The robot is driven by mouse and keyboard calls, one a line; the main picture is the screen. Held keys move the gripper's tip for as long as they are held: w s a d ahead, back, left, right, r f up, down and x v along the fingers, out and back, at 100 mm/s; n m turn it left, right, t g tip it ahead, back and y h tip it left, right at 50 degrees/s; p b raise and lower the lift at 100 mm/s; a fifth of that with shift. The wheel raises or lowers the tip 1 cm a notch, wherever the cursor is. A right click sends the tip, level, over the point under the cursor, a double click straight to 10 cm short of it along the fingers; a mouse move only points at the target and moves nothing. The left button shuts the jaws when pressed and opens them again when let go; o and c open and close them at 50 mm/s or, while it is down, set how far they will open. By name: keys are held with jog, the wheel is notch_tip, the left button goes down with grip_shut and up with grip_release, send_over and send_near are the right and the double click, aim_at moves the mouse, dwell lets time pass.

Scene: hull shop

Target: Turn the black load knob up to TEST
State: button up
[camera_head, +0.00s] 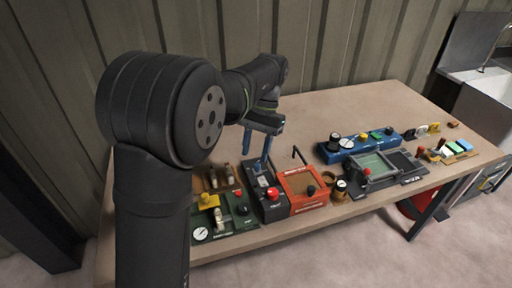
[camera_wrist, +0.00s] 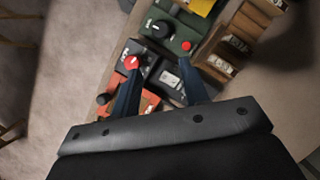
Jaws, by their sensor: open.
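My gripper (camera_head: 262,163) is open and empty, pointing down above a dark grey box (camera_head: 264,206) with a red knob (camera_head: 273,193). In the wrist view the fingers of my gripper (camera_wrist: 160,66) stand apart over this box, one beside the red knob (camera_wrist: 133,62). A black knob (camera_head: 241,208) sits on the dark green panel to the left; it also shows in the wrist view (camera_wrist: 160,28). Another black knob (camera_head: 311,190) is on the orange box (camera_head: 298,181). The markings are too small to read, so I cannot tell which is the load knob or its setting.
A wooden rack (camera_head: 222,176) stands behind the green panel. A blue unit (camera_head: 372,148) with another black knob (camera_head: 334,138), and a dark tray unit (camera_head: 390,172), stand to the right. The back of the table (camera_head: 335,105) is clear.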

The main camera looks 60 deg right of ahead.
jog(key=shift+r, duration=0.1)
jog(key=n+h, duration=0.4)
jog(key=n, duration=0.1)
send_near(244, 206)
jog(key=f, duration=0.9)
jog(key=shift+s+a, duration=0.1)
jog(key=shift+a, duration=0.1)
jog(key=shift+c, duration=0.2)
jog(key=c, duration=0.6)
jog(key=shift+m, duration=0.3)
jog(key=shift+c, duration=0.2)
